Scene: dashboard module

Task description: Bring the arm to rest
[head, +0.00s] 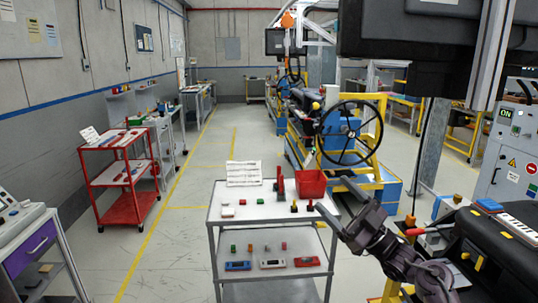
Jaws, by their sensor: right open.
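My right arm comes in from the lower right, in front of the dark dashboard (508,262). My right gripper (338,200) is at the right edge of the grey cart (262,216), pointing up and left. Its fingers are spread apart with nothing visible between them. Whether it touches the cart cannot be told. My left gripper is not in view.
The cart's top holds a red bin (311,183), a paper sheet (243,173) and several small parts; its lower shelf holds more. A red cart (120,178) stands left. A steering wheel (350,132) is behind. Floor between the carts is clear.

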